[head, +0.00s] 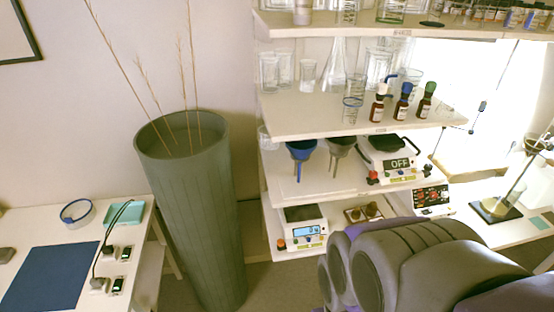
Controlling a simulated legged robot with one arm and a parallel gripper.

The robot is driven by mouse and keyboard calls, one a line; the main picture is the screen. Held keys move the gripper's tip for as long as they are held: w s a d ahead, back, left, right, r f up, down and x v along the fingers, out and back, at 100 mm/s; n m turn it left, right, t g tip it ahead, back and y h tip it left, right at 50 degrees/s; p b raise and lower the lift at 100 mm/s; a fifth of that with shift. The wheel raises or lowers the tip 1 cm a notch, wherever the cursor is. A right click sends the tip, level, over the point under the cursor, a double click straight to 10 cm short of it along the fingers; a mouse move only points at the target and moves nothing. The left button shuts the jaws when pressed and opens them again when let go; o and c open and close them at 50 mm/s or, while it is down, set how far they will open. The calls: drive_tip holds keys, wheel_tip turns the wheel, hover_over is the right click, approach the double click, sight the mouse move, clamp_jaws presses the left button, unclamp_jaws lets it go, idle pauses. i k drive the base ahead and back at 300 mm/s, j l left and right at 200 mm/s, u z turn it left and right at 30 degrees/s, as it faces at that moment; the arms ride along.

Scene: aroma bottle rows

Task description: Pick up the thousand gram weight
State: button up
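I cannot make out a weight marked as one thousand grams. On the lowest shelf, a small box (352,217) holds brownish round pieces (371,210) that may be weights; no marking is readable. A scale (303,228) with a lit blue display stands just left of the box. Small grey pieces (97,285) lie on the table at the left, too small to identify. My arm's dark, rounded links fill the lower right and hide part of the area beside the lowest shelf. My gripper's fingers do not show.
A tall green ribbed vase (200,220) with dry stalks stands between the left table (40,222) and the shelves. The upper shelf (300,118) holds glassware and bottles. A second scale (395,165) reading OFF sits on the middle shelf (310,180).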

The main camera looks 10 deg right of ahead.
sight(372, 210)
drive_tip(key=k+j+z, duration=0.1)
drive_tip(key=z, duration=0.9)
